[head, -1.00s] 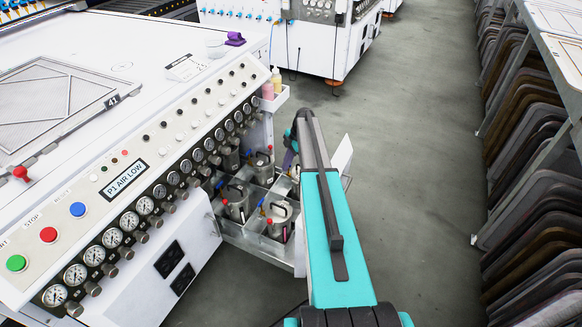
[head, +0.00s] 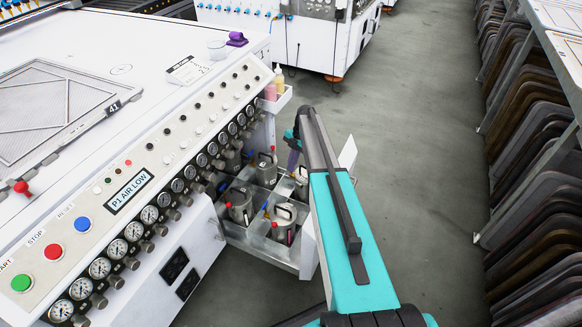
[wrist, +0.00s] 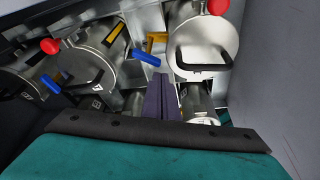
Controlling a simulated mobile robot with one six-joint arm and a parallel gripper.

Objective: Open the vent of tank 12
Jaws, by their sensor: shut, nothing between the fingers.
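Several steel pressure tanks stand in the open compartments of a pull-out tray (head: 270,245) at the machine's end. In the head view, one tank (head: 240,208) is at the tray's left and another (head: 284,222) at its near side. In the wrist view, a tank (wrist: 90,65) with a black handle, red knob (wrist: 50,46) and blue lever (wrist: 50,84) is at left; another tank (wrist: 205,45) with a red knob (wrist: 218,7) is at right. Another blue lever (wrist: 146,57) shows between them. I cannot read which is tank 12. My gripper (wrist: 161,78) is shut and empty, pointing between these tanks.
The white machine (head: 150,110) with gauges and buttons fills the left. Tray dividers and a white panel (head: 348,152) stand close around my arm. Bottles (head: 275,84) sit in a side holder above. A rack of dark frames (head: 530,170) is at right, with clear floor between.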

